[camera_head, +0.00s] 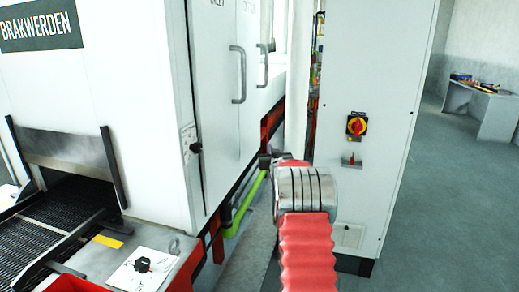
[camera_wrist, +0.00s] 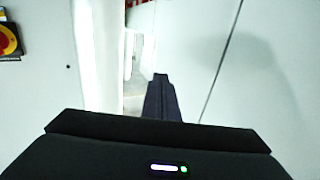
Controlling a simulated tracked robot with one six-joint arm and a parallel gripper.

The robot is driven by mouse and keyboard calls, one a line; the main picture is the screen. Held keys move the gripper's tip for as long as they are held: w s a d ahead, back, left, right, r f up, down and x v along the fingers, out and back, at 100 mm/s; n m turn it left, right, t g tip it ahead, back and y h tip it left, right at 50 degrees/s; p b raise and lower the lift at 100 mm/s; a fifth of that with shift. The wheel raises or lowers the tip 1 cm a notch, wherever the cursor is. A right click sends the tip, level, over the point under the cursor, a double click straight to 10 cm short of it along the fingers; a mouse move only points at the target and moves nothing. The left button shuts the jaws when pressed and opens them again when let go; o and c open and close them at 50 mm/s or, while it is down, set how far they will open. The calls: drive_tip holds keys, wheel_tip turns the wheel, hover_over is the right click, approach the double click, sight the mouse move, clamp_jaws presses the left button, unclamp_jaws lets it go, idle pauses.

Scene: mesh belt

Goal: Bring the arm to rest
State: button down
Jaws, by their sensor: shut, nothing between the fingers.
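My arm shows in the head view as a red ribbed sleeve with a silver ringed joint, reaching up from the bottom, right of the middle. The end of my gripper (camera_head: 266,160) shows only as a small dark piece behind that joint, near the machine's side. In the wrist view the fingers of my gripper (camera_wrist: 161,80) are together, with nothing between them. They point toward the gap between a white cabinet and white machine panels.
A white machine (camera_head: 110,95) with a mesh belt (camera_head: 45,225) stands at left. A light grey cabinet (camera_head: 362,80) with a red and yellow switch (camera_head: 356,125) stands close to the right of my arm. Open floor (camera_head: 445,200) lies farther right, with a table (camera_head: 480,105) behind.

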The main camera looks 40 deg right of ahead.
drive_tip(key=shift+s+d, duration=0.4)
drive_tip(key=shift+s, duration=0.3)
drive_tip(key=s+f+g+y, duration=0.1)
drive_tip(key=s+f+g, duration=0.3)
drive_tip(key=f, duration=0.7)
drive_tip(key=s+a+f+g+y, duration=0.2)
drive_tip(key=s+a+f+g, duration=0.15)
drive_tip(key=s+a, duration=0.2)
drive_tip(key=s+a+r+n+y, duration=0.2)
drive_tip(key=s+a+r, duration=0.2)
drive_tip(key=s+a, duration=0.7)
drive_tip(key=s+a+r+n+g+y, duration=0.1)
drive_tip(key=s+a+r, duration=0.3)
drive_tip(key=s+a, duration=0.7)
drive_tip(key=s+a+r+n+g+y, duration=0.1)
drive_tip(key=s+a+r+n+y, duration=0.2)
drive_tip(key=s+a, duration=0.8)
drive_tip(key=a+r, duration=0.1)
drive_tip(key=a, duration=1.7)
drive_tip(key=shift+s+a+r+y, duration=0.2)
drive_tip(key=shift+r+y, duration=0.1)
drive_tip(key=shift+r, duration=0.1)
